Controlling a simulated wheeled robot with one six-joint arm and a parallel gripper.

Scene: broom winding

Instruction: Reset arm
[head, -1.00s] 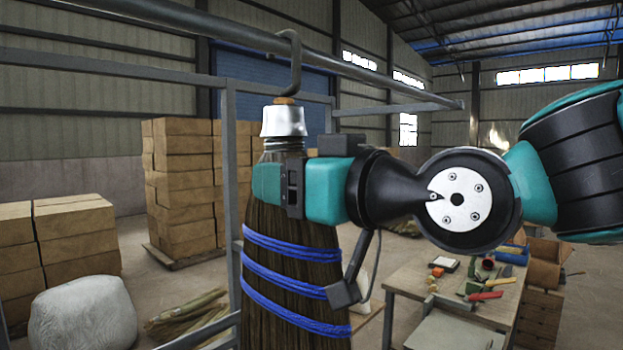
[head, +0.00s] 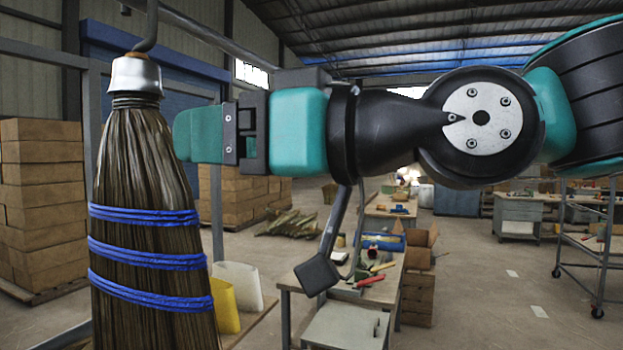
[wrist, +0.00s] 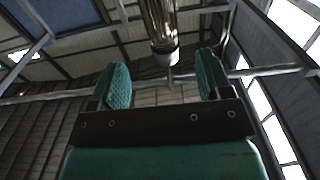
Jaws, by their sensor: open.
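A workbench (head: 400,290) with tools stands below and behind my arm. Stacked cardboard boxes (head: 40,200) stand at the left. Yellow and white containers (head: 228,300) stand behind the broom. A wheeled rack (head: 590,240) is at the far right, with open floor before it.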

